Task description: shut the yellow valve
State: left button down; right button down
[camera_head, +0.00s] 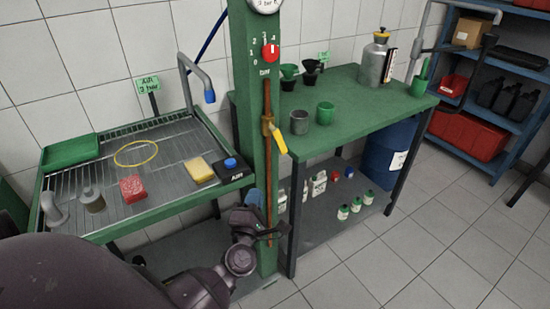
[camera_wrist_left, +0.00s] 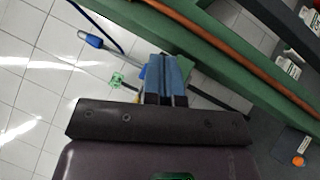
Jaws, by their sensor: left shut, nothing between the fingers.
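The yellow valve handle (camera_head: 278,138) sits on a brass valve body on the copper pipe (camera_head: 267,185), in front of the green column (camera_head: 244,100). The handle points down and slightly right, tilted away from the pipe. My left gripper (camera_head: 254,197) is below the valve, close to the pipe and apart from the handle. Its blue fingers (camera_wrist_left: 168,70) are together and empty in the left wrist view. The copper pipe (camera_wrist_left: 230,47) runs diagonally beyond them there. I cannot make out the valve handle in that view. My right gripper is not in view.
A red knob (camera_head: 270,52) and a gauge are above the valve on the column. A wash tray (camera_head: 72,225) with sponges stands left. A green bench (camera_head: 350,120) with cups and a metal canister stands right. Floor at right is clear.

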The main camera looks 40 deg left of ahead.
aim_at(277, 139)
pick_arm(q)
jog(key=w+d+x, duration=0.1)
jog(key=d+x, duration=0.1)
jog(key=x, duration=1)
jog(key=shift+w+d+r+p, duration=0.25)
jog(key=shift+w+r+p, duration=0.1)
jog(key=shift+r+p, duration=0.1)
